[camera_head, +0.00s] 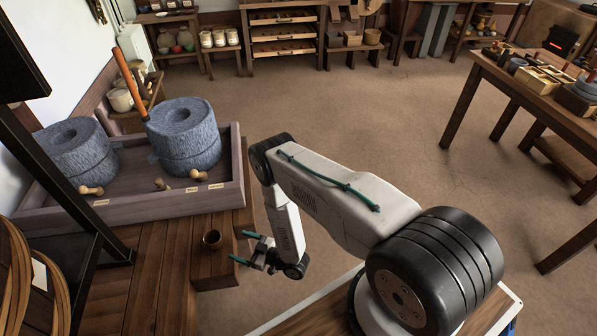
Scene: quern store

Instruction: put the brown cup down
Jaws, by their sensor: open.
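A small brown cup (212,240) stands upright on a wooden plank surface (215,268) at the lower left. My gripper (242,248) is just to the right of the cup, with its two teal fingers spread apart and pointing left toward it. The fingertips look clear of the cup and nothing is between them.
A table (512,85) with boxes stands at the right. Shelves line the back wall. The middle floor (360,120) is clear.

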